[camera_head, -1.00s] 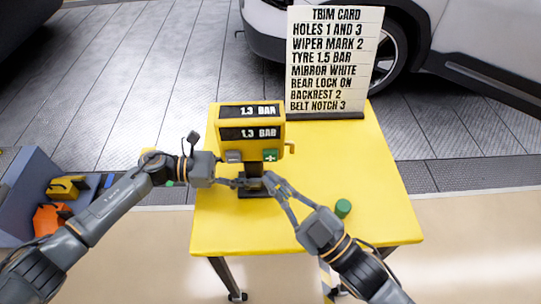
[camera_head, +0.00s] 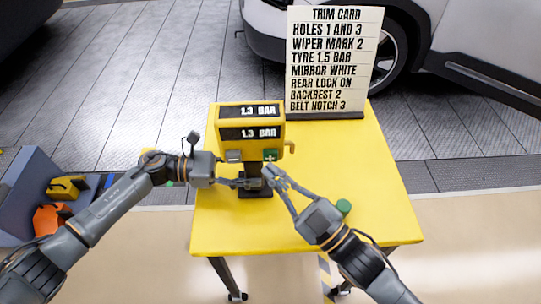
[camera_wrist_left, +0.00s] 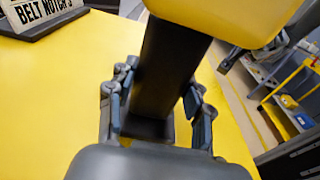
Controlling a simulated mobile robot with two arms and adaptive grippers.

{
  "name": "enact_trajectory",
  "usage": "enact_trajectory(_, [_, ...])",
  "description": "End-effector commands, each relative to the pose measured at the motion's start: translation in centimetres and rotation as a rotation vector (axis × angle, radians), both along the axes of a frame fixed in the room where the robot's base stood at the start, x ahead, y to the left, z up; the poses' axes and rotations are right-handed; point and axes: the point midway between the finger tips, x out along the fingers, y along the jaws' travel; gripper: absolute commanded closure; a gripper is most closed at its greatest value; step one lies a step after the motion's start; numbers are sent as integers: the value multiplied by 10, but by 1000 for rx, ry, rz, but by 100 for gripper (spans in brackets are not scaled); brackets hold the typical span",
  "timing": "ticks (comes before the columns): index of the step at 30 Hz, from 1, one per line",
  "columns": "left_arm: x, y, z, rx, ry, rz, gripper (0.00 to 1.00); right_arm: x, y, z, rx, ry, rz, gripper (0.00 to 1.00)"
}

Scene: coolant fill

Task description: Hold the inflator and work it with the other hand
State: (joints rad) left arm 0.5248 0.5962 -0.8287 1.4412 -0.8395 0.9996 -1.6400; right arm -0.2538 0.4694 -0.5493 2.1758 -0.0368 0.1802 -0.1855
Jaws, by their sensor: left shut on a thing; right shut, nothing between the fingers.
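The yellow inflator (camera_head: 249,128) stands upright on the yellow table. Both of its displays read 1.3 BAR. A grey button (camera_head: 233,155) and a green plus button (camera_head: 270,155) sit on its lower front. My left gripper (camera_head: 258,183) is shut on the inflator's dark post; the post (camera_wrist_left: 170,65) shows between the fingers in the left wrist view. My right gripper (camera_head: 270,173) is shut and empty, its fingertips just below the green button. I cannot tell whether they touch the inflator.
A trim card (camera_head: 333,58) stands behind the inflator and lists TYRE 1.5 BAR. A green cap-like object (camera_head: 343,207) lies at the table's right front. The table (camera_head: 370,165) is clear on the right. A blue-grey bin (camera_head: 35,190) with coloured items is at the left.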

Motion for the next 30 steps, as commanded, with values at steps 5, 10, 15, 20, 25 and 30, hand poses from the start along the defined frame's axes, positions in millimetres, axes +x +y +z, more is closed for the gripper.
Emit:
enact_trajectory(5, [0,0,0,0,0,1,75,0,0,0,0,0,0,100])
enact_trajectory(10, [0,0,0,0,0,1,75,0,0,0,0,0,0,100])
enact_trajectory(15, [0,0,0,0,0,1,75,0,0,0,0,0,0,100])
enact_trajectory(20, [0,0,0,0,0,1,75,0,0,0,0,0,0,100])
enact_trajectory(25, [0,0,0,0,0,0,75,5,0,0,0,-1,0,100])
enact_trajectory(30, [0,0,0,0,0,1,75,8,0,0,1,-1,0,100])
